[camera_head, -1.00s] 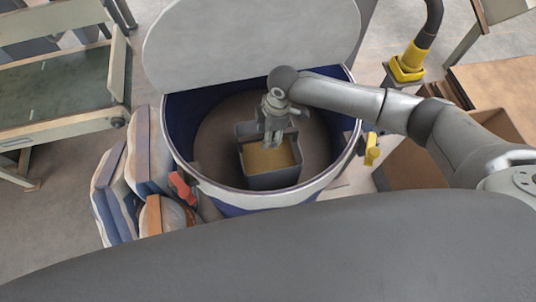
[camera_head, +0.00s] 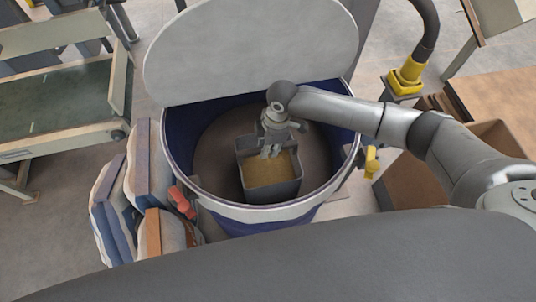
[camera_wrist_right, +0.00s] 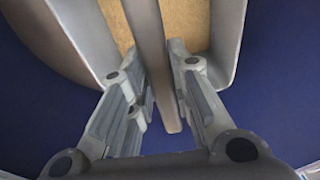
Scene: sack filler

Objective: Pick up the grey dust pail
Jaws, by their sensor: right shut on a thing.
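The grey dust pail (camera_head: 271,192) is a square, open-topped pail with tan dust in it. It sits upright inside the blue drum (camera_head: 178,150). My right gripper (camera_head: 270,153) reaches down into the drum at the pail's far part. In the right wrist view a grey bar of the pail (camera_wrist_right: 150,50) runs between the fingers of my right gripper (camera_wrist_right: 160,85), which is shut on it. Tan dust and the pail's side walls show on both sides of the bar. I cannot tell whether the pail touches the drum floor. My left gripper is not in view.
The drum's round grey lid (camera_head: 250,50) stands open behind it. Filled sacks (camera_head: 150,170) are stacked at its left. A red-handled thing (camera_head: 182,202) and a yellow clamp (camera_head: 371,162) are at the rim. Cardboard boxes (camera_head: 400,185) stand at the right.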

